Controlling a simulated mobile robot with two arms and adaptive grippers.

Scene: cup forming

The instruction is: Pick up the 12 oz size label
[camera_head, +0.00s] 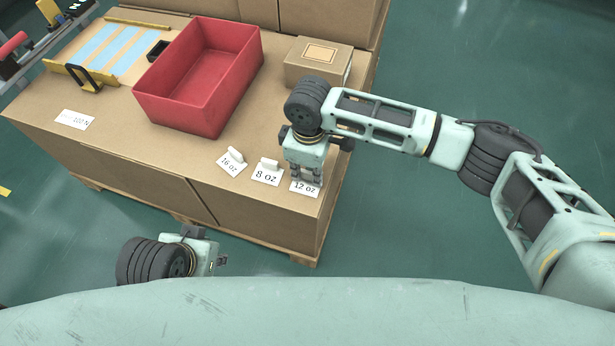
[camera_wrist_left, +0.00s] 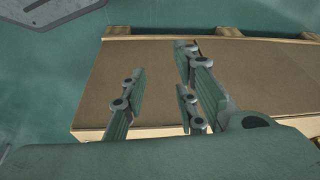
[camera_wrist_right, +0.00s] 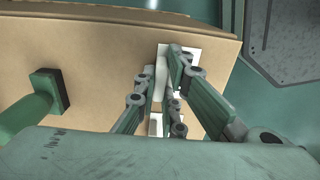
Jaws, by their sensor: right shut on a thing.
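The 12 oz label (camera_head: 304,188) is a white card at the near right corner of the brown carton top. My right gripper (camera_head: 311,176) points down over it and is shut on it; the fingers hide its tab in the head view. In the right wrist view the fingers (camera_wrist_right: 161,85) close around the white tab, with the card (camera_wrist_right: 192,52) beneath. I cannot tell if the card is clear of the carton. My left gripper (camera_wrist_left: 160,88) is open and empty, low in front of the carton; its fingers are apart.
The 8 oz label (camera_head: 267,174) and 16 oz label (camera_head: 231,164) lie close on the left, each with a white tab. A red bin (camera_head: 185,112) and a small box (camera_head: 318,64) stand behind. A 100 N card (camera_head: 75,120) lies at the left.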

